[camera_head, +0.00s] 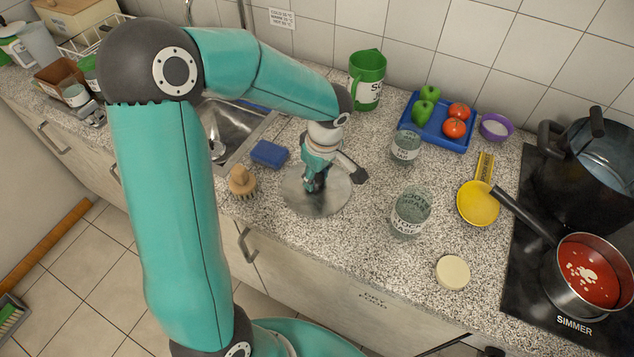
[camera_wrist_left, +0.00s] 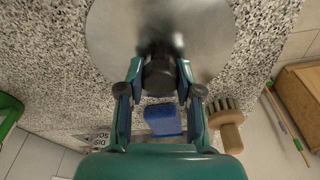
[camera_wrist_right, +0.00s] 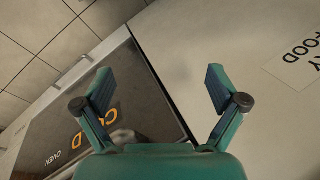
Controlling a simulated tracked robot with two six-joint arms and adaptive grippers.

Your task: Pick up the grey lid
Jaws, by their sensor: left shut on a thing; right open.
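The grey lid (camera_head: 318,200) is a round metal disc with a dark knob, on or just above the speckled counter in the head view. My left gripper (camera_head: 313,180) is over its middle, and the left wrist view shows its fingers (camera_wrist_left: 159,82) shut on the dark knob (camera_wrist_left: 159,68). The lid's disc (camera_wrist_left: 215,35) fills the top of that view. I cannot tell whether the lid touches the counter. My right gripper (camera_wrist_right: 160,90) is open and empty in the right wrist view, facing cupboard fronts.
A blue sponge (camera_head: 269,154) and a wooden brush (camera_head: 242,182) lie left of the lid. Glass jars (camera_head: 411,212), a yellow ladle (camera_head: 478,204), a blue tray (camera_head: 437,138) and a green jug (camera_head: 367,80) stand to the right. A red-filled saucepan (camera_head: 588,272) is on the hob.

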